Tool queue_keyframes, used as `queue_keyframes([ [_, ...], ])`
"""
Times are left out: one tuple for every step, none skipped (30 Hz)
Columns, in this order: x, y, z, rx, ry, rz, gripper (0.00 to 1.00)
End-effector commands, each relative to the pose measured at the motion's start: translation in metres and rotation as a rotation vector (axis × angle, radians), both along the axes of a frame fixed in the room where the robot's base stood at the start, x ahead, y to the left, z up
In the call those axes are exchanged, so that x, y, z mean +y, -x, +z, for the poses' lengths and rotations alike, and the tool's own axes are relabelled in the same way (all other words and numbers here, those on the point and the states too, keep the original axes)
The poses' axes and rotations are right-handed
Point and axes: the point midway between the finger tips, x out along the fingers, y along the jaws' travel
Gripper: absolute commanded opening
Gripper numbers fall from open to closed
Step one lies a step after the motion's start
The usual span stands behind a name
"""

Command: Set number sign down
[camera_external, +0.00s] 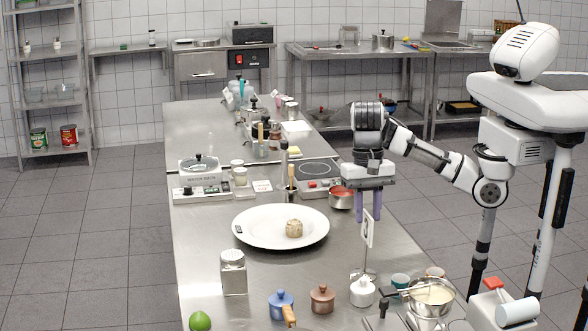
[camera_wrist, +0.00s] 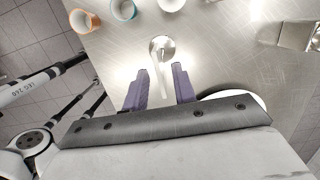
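The number sign (camera_external: 367,230) is a white card with a dark mark on a thin stem, upright near the right edge of the steel table. Its round metal base (camera_wrist: 162,47) shows in the wrist view and appears to rest on the tabletop. My gripper (camera_external: 368,217) points down just above and around the top of the card. Its two purple fingers are apart, with the sign's upright between them (camera_wrist: 160,88) and a visible gap on each side. The mark on the card is too small to read.
A large white plate (camera_external: 262,239) with a round food item (camera_external: 294,228) lies left of the sign. Cups (camera_external: 400,281) and a steel pan (camera_external: 432,296) crowd the right.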

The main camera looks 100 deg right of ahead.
Motion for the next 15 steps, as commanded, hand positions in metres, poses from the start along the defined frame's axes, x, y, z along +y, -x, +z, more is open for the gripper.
queue_keyframes([
  [-0.001,0.0,0.013,-0.003,0.001,-0.001,0.27],
  [-0.002,0.0,0.019,-0.002,0.0,-0.001,0.27],
  [-0.004,0.0,0.028,-0.003,0.0,-0.002,0.27],
  [-0.005,0.0,0.035,-0.003,0.0,-0.001,0.27],
  [-0.005,0.0,0.041,-0.002,0.0,-0.002,0.27],
  [-0.007,0.0,0.049,-0.002,0.001,-0.001,0.27],
  [-0.008,0.0,0.055,-0.002,0.001,-0.001,0.27],
  [-0.009,0.0,0.059,-0.002,0.0,-0.001,0.27],
  [-0.01,0.0,0.066,-0.002,0.0,-0.002,0.27],
  [-0.01,0.0,0.07,-0.002,0.001,-0.002,0.27],
  [-0.011,0.0,0.074,-0.001,0.001,-0.001,0.27],
  [-0.012,0.0,0.077,-0.001,0.0,-0.001,0.27],
  [-0.012,0.0,0.08,0.0,0.0,-0.001,0.27],
  [-0.012,0.0,0.082,0.0,0.001,0.0,0.27],
  [-0.013,0.0,0.084,0.001,0.001,0.001,0.27],
])
